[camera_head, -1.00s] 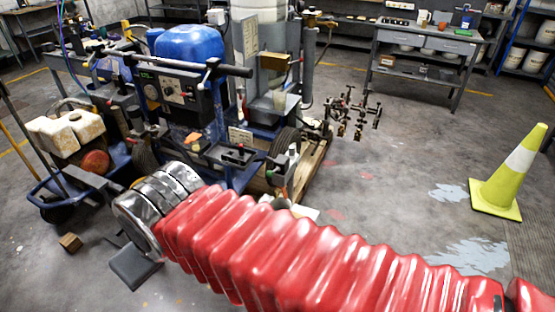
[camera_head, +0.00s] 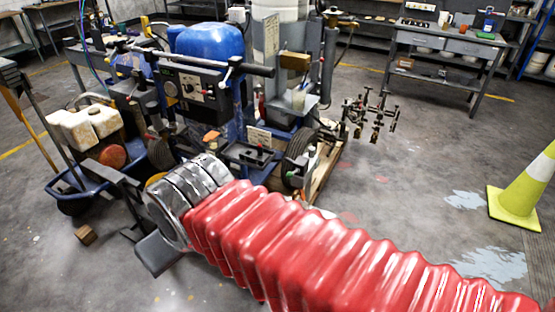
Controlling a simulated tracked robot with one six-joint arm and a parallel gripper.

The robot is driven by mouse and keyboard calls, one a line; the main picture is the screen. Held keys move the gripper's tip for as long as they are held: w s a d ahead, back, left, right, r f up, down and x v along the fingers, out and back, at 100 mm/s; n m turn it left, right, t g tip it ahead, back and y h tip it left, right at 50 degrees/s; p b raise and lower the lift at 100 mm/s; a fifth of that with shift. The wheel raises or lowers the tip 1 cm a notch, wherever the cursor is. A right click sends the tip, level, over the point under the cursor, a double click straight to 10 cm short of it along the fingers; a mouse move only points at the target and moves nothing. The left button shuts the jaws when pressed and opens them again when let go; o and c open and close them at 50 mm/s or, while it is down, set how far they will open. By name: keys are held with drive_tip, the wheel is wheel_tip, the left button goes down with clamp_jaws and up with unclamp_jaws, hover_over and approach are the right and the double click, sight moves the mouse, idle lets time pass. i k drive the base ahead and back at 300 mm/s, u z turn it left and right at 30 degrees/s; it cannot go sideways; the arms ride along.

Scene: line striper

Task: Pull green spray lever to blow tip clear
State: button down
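The line striper (camera_head: 205,75) stands behind my arm, with a blue tank, a grey control box and a black handlebar. A small green spot shows on an upright fitting (camera_head: 312,152) at its right side near a wheel; whether it is the spray lever is too small to tell. The spray tip cannot be made out. My red-sleeved arm reaches in from the lower right. My gripper (camera_head: 139,217), beyond the silver rings, has dark fingers that look spread apart and empty. It is left of and in front of the striper, apart from the green spot. The rings partly hide it.
A blue cart (camera_head: 72,190) with a dirty white tank stands at the left. A small wooden block (camera_head: 86,235) lies on the floor. A yellow-green cone (camera_head: 522,190) stands at the right. A workbench (camera_head: 448,45) is at the back.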

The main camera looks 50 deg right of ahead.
sight(290, 175)
drive_tip(key=i, duration=0.95)
drive_tip(key=z, duration=0.05)
